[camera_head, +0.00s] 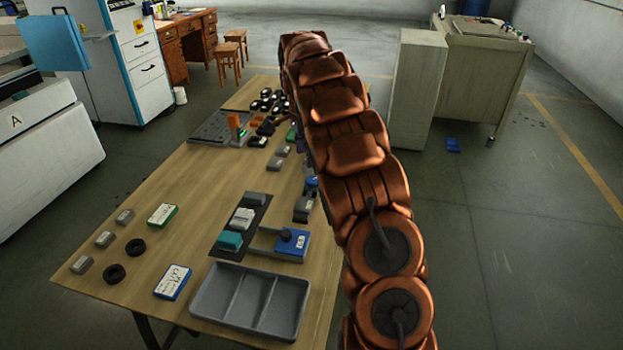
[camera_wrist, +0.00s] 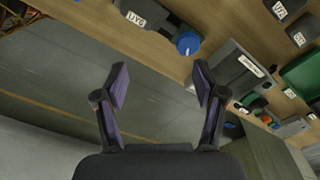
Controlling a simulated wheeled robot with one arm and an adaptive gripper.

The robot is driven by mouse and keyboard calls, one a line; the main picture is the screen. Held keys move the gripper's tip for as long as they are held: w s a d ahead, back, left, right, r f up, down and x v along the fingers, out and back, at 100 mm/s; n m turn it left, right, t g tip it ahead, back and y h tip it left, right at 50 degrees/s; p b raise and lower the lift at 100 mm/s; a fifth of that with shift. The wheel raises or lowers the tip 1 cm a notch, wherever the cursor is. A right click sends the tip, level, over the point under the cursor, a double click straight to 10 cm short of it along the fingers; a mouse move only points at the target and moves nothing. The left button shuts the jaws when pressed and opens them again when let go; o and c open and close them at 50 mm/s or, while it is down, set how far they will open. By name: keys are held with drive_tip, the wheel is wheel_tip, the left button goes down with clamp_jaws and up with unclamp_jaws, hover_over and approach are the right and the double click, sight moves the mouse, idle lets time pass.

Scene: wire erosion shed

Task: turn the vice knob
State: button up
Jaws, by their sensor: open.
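A round blue knob (camera_wrist: 188,43) sits on the end of a dark grey vice-like body (camera_wrist: 150,17) near the table edge in the wrist view. A blue knob (camera_head: 312,182) also shows in the head view, beside my arm, on a small grey body (camera_head: 303,207). My gripper (camera_wrist: 161,84) is open and empty, its two purple-padded fingers spread wide. In the wrist picture the knob lies above the gap between the fingertips, nearer the right one, and apart from both. In the head view my arm hides most of the gripper.
The wooden table (camera_head: 130,220) holds a grey three-part tray (camera_head: 250,300), a blue block (camera_head: 292,242) and several small labelled blocks. A grey box with a white label (camera_wrist: 235,68) stands close to my right finger. Open floor (camera_head: 520,240) lies right of the table.

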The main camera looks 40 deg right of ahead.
sight(311, 180)
drive_tip(key=w+d+f+m, duration=0.1)
drive_tip(key=w+d+f, duration=0.1)
drive_tip(key=d+f, duration=0.1)
drive_tip(key=w+d+f+m, duration=0.1)
drive_tip(key=shift+w+d+f+m+t+y+b, duration=0.15)
drive_tip(key=shift+w+f+m+t+y+b, duration=0.1)
drive_tip(key=shift+m+t+y+b, duration=0.05)
drive_tip(key=shift+w+d+f, duration=0.1)
drive_tip(key=shift+d+f, duration=0.05)
drive_tip(key=shift+f, duration=0.2)
drive_tip(key=shift+f+p, duration=0.6)
drive_tip(key=shift+f, duration=3.1)
drive_tip(key=c, duration=1.1)
drive_tip(key=shift+c, duration=0.2)
drive_tip(key=shift+f, duration=0.1)
